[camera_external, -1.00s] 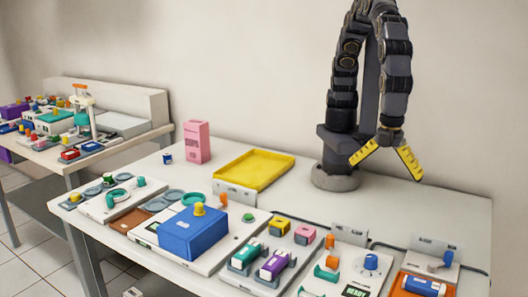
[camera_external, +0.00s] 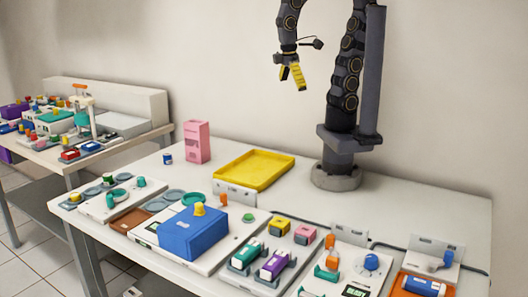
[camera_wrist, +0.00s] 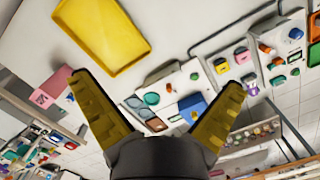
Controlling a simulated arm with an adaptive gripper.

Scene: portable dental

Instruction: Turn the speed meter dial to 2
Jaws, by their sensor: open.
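Two dials could be the speed meter dial, and I cannot read a label on either. One is a round blue dial (camera_external: 371,262) on a white panel at the front right, beside an orange lever. The other is a yellow knob (camera_external: 199,209) on top of a blue box (camera_external: 195,235). No number setting can be read. My gripper (camera_external: 292,80) is open and empty, high above the table at the back, pointing down and a little to the right. In the wrist view its yellow fingers (camera_wrist: 158,85) are spread wide, with the blue box (camera_wrist: 192,108) visible between them.
A yellow tray (camera_external: 253,169) and a pink box (camera_external: 196,142) stand at the back of the table. Purple (camera_external: 273,265) and green cartridges lie at the front. A small dark display (camera_external: 355,291) is below the blue dial. Open air surrounds my gripper.

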